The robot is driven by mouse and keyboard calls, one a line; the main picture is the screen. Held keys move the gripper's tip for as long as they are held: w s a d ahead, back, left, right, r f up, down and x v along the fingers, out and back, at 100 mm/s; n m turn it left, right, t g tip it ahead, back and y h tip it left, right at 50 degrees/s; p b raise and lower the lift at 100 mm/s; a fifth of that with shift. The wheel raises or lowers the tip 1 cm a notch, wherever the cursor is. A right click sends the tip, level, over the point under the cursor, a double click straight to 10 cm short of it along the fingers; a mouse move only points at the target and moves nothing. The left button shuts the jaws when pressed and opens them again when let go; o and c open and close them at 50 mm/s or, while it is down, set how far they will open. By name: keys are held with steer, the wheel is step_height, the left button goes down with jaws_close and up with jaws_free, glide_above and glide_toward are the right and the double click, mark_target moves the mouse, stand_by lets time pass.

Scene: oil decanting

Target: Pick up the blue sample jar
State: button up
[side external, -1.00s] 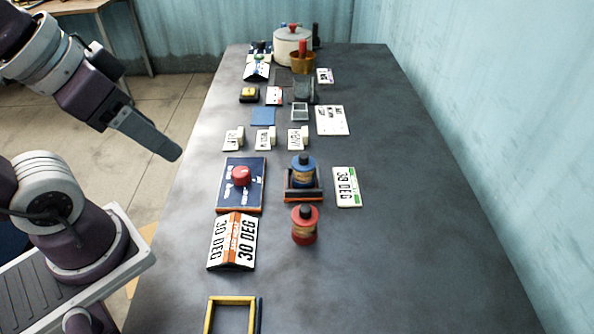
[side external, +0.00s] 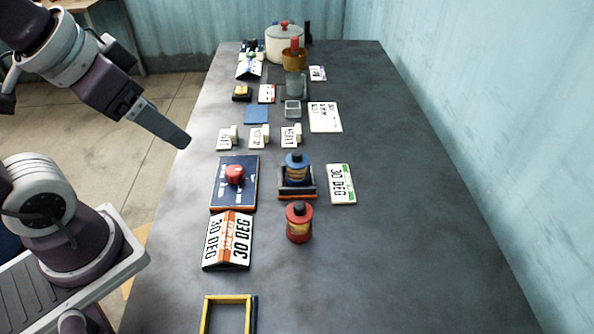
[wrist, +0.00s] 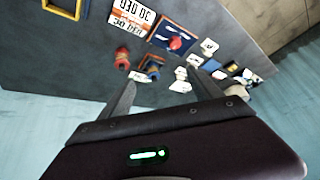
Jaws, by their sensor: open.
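The blue sample jar (side external: 297,172) has a dark cap and a tan label. It stands upright in a small dark holder (side external: 297,194) with an orange edge, near the table's middle. In the wrist view the blue jar (wrist: 153,72) shows small, beyond and between the spread fingers. My gripper (side external: 186,142) is open and empty, raised near the table's left edge, left of the jar and well apart from it. Its two fingers also show in the wrist view (wrist: 161,79).
A red jar (side external: 299,222) stands just in front of the holder. A blue panel with a red button (side external: 234,174) and a 30 DEG tent sign (side external: 228,240) lie to the left. A 30 DEG card (side external: 341,184) lies right. The table's right side is clear.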

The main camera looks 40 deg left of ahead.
steer(key=w+a+f+m+t+y, duration=0.1)
steer(key=w+a+f+m, duration=0.2)
steer(key=w, duration=0.5)
steer(key=w+a+f+m, duration=0.1)
steer(key=w+a+f, duration=0.35)
steer(key=w, duration=0.35)
steer(key=m+t+h, duration=0.3)
steer(key=h, duration=0.5)
glide_toward(297, 162)
steer(key=w+f, duration=0.2)
steer(key=f, duration=0.1)
steer(key=w+f, duration=0.1)
steer(key=shift+a+f, duration=0.25)
steer(key=shift+a, duration=0.15)
steer(key=shift+s+d+t+h, duration=0.15)
steer(key=shift+d+t+h, duration=0.15)
steer(key=shift+t+h, duration=0.15)
steer(key=shift+d, duration=0.2)
steer(key=x, duration=0.7)
steer(key=shift+d+r, duration=0.1)
steer(key=shift+r, duration=0.2)
jaws_close()
